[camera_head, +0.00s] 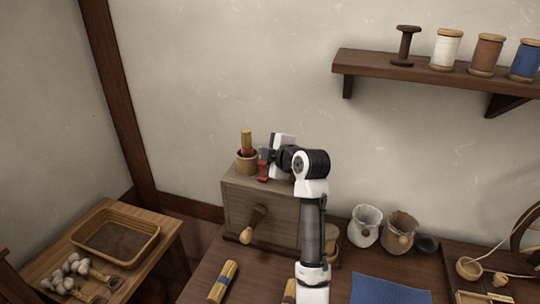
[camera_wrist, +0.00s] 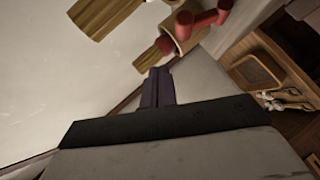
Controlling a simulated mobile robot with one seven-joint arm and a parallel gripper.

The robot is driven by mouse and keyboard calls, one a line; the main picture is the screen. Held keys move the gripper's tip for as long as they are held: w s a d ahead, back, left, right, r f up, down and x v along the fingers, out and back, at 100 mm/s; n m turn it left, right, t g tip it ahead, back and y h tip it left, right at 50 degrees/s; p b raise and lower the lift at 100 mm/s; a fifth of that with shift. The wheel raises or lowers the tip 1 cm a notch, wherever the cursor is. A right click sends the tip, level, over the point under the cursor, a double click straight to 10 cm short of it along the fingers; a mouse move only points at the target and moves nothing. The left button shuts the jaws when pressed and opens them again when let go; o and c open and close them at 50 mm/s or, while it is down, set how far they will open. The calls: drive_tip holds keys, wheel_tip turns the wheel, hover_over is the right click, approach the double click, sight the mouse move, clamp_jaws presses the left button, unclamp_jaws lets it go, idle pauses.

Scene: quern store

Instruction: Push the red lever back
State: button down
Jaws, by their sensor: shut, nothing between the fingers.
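The red lever (camera_head: 263,170) stands on top of the wooden box, at its left part, beside a round wooden cup (camera_head: 247,160). In the wrist view the lever (camera_wrist: 205,19) shows at the top edge as red bars with rounded ends, partly cut off by the frame. My gripper (camera_head: 266,155) is over the box top, close to the lever. In the wrist view its dark fingers (camera_wrist: 157,88) are together and empty, with a visible gap to the lever. In the head view I cannot tell whether they touch. My arm and hand hide part of the box top.
The wooden box (camera_head: 236,205) has a crank (camera_head: 255,224) on its front. Sacks (camera_head: 365,228) stand right of my arm, near a blue cloth (camera_head: 388,290). A side table at left bears a tray (camera_head: 78,245). A wall shelf (camera_head: 400,70) holds spools.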

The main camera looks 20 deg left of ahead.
drive_tip(key=s+d+r+b, duration=0.3)
drive_tip(key=s+d+r, duration=0.2)
drive_tip(key=d+r, duration=0.1)
drive_tip(key=shift+d+r, duration=0.4)
drive_tip(key=shift+d, duration=0.1)
drive_tip(key=shift+s, duration=0.15)
